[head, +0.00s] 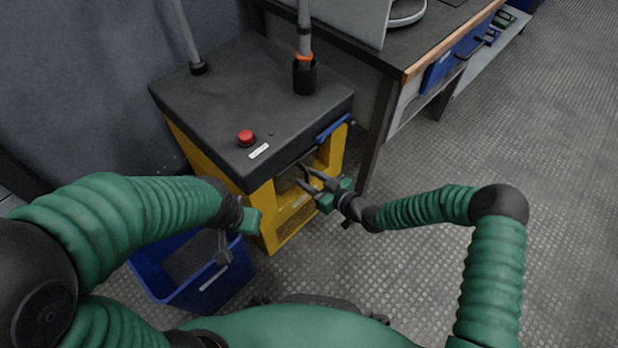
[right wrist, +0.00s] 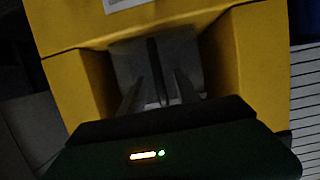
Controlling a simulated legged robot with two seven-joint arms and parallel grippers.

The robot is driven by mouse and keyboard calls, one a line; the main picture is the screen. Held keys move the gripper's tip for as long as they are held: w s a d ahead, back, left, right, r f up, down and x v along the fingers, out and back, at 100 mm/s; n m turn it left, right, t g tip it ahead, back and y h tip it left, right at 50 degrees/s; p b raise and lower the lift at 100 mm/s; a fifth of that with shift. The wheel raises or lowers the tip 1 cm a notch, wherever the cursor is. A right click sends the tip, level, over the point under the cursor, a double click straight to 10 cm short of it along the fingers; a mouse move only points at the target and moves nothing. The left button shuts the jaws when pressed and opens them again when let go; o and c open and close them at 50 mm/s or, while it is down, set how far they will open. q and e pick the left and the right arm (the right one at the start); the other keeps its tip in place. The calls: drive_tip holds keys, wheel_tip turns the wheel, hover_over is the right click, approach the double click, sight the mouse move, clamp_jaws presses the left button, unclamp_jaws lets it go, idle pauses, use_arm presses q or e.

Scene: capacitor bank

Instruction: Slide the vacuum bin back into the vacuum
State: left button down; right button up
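The vacuum (head: 215,115) is a yellow cabinet with a dark top and a red button. The yellow vacuum bin (head: 279,231) shows low at its front, with a pale label; how far it is in I cannot tell. My right gripper (head: 305,178) is at the vacuum's front, fingers apart. In the right wrist view my right gripper (right wrist: 157,98) has a finger on each side of a narrow upright grey bar (right wrist: 154,70) in a yellow recess; contact is unclear. My left gripper (head: 232,240) hangs over the blue bin's right side; its finger opening is unclear.
An open blue bin (head: 208,293) stands on the floor left of the vacuum's front. A workbench (head: 450,30) with blue drawers stands behind and right. A hose with a black fitting (head: 304,76) rises from the vacuum's top. The floor to the right is clear.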

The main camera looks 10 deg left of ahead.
drive_tip(key=shift+d, duration=0.1)
drive_tip(key=s+d+r+m+g+h+p, duration=0.15)
drive_tip(key=s+d+r+h, duration=0.3)
drive_tip(key=d, duration=0.45)
drive_tip(key=s+d+r+m+g+h+p, duration=0.1)
drive_tip(key=s+d+r+m+h+p, duration=0.3)
drive_tip(key=d, duration=0.6)
drive_tip(key=s+d+r+m+g+h+p, duration=0.1)
drive_tip(key=s+d+r+g+h, duration=0.15)
drive_tip(key=s+d+r, duration=0.5)
drive_tip(key=s+d+r+m, duration=0.2)
drive_tip(key=s+r+m, duration=0.15)
drive_tip(key=s, duration=0.25)
wheel_tip(320, 180, up, 32)
drive_tip(key=g+p, duration=0.1)
drive_tip(key=p, duration=3.2)
drive_tip(key=shift+s+a+m+h, duration=0.3)
drive_tip(key=shift+s+a, duration=0.1)
drive_tip(key=shift+a, duration=0.05)
